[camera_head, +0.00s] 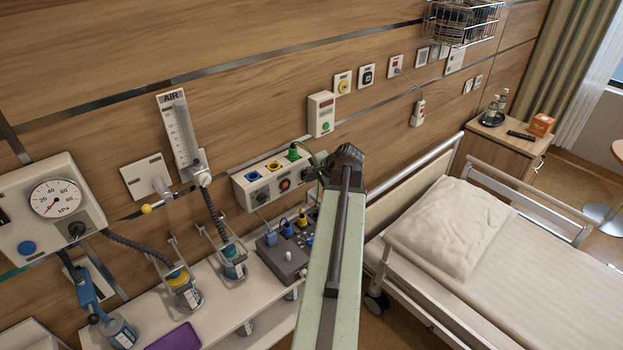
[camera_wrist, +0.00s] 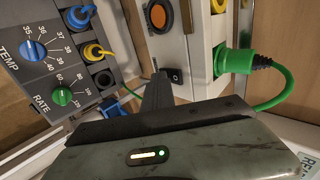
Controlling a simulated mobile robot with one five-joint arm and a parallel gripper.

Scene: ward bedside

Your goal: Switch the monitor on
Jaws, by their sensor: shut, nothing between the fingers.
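My gripper (camera_wrist: 157,80) is shut and empty; its dark, narrow fingertips are close beside a black rocker switch (camera_wrist: 175,76). I cannot tell whether they touch it. The switch is on the end of the white socket box (camera_wrist: 201,60), past a round orange button (camera_wrist: 158,15). The same white socket box (camera_head: 241,191) is on the wall in the head view, just left of my gripper (camera_head: 346,156); my arm hides the fingertips there. Nothing in view is labelled as the monitor.
A grey panel (camera_wrist: 75,75) with TEMP and RATE knobs is beside the fingers. A green plug (camera_wrist: 236,62) with a curved cable sits on their other side. A shelf (camera_head: 190,335) with bottles runs below; a bed (camera_head: 500,280) stands right.

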